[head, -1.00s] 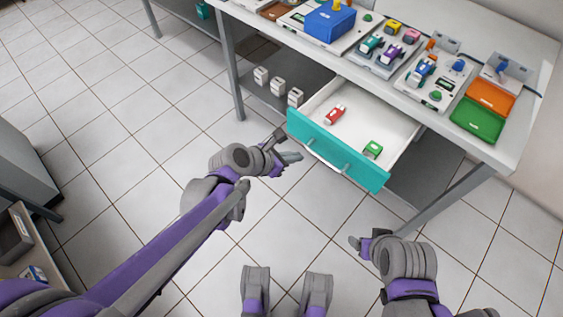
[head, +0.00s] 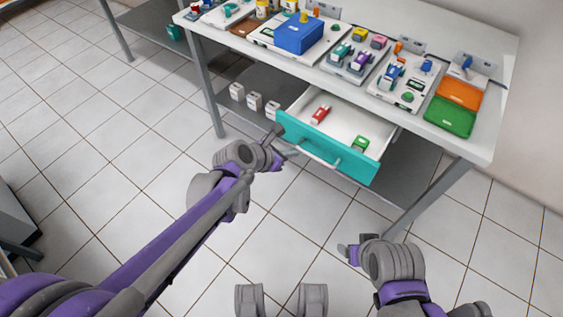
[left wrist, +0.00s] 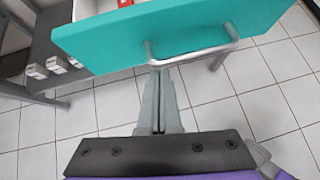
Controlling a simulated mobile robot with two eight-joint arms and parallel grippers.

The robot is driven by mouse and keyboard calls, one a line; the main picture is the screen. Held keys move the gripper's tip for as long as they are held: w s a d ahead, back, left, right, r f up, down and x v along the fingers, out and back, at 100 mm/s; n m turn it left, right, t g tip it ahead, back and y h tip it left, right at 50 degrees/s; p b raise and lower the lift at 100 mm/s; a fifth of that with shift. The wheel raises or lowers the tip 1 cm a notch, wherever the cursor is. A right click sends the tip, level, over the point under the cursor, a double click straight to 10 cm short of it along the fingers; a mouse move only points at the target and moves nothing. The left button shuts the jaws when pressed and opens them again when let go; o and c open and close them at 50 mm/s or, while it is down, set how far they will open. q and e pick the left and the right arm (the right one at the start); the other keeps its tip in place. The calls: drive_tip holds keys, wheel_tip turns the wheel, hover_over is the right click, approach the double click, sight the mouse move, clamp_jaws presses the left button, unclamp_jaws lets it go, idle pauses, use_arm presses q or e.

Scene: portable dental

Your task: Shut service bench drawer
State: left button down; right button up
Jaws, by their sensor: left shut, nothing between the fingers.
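The service bench drawer (head: 353,165) has a teal front and a white inside, and it is pulled out from under the bench. A red item (head: 320,114) and a green item (head: 360,145) lie in it. The drawer's silver handle (head: 322,157) also shows in the left wrist view (left wrist: 192,57). My left gripper (head: 284,157) is shut and empty, close in front of the drawer front near the left end of the handle. In the left wrist view its fingers (left wrist: 158,100) point at the handle's left end; I cannot tell whether they touch. My right gripper (head: 345,250) is lower right, away from the drawer.
The white bench top (head: 480,150) carries a blue box (head: 299,36), an orange tray (head: 459,92), a green tray (head: 450,116) and several small devices. White boxes (head: 254,101) stand on the lower shelf (head: 290,82). The tiled floor before the bench is clear.

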use_arm(q)
hover_over(322, 124)
drive_tip(key=shift+s+p, duration=0.1)
drive_tip(key=shift+p, duration=0.25)
drive_tip(key=shift+r, duration=0.1)
use_arm(e)
drive_tip(key=shift+s+r, duration=0.1)
drive_tip(key=shift+r, duration=0.35)
use_arm(q)
drive_tip(key=shift+d, duration=0.1)
